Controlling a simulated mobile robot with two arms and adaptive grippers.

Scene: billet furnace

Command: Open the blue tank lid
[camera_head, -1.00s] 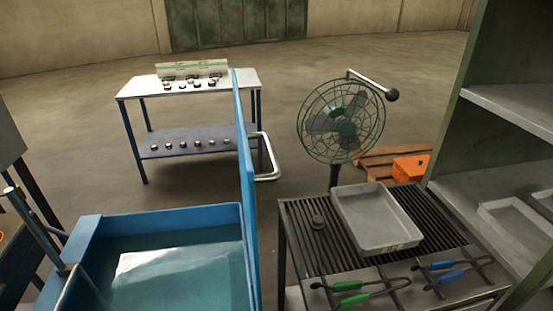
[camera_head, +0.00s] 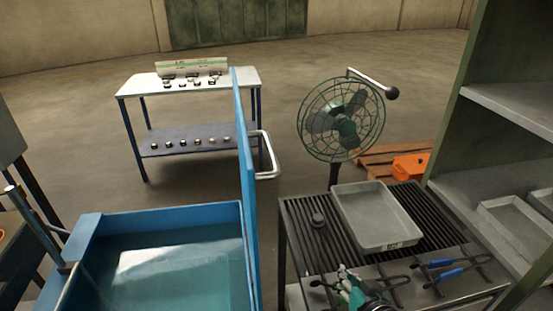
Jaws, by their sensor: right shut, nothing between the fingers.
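The blue tank (camera_head: 170,214) is at the lower left and holds water. Its blue lid (camera_head: 246,180) stands upright, nearly edge-on, along the tank's right side. The lid's pale bar handle (camera_head: 270,160) sticks out to the right from its outer face. My right gripper (camera_head: 347,275) shows at the bottom edge, over the front of the slatted table, right of the lid and apart from it. It is shut and empty. My left gripper is not in view.
The slatted table (camera_head: 300,235) holds a grey tray (camera_head: 375,215) and blue-handled tongs (camera_head: 445,270). A green fan (camera_head: 340,120) stands behind it. A grey shelf (camera_head: 510,110) is at right. A white-topped table (camera_head: 135,87) stands behind the tank, with open floor around it.

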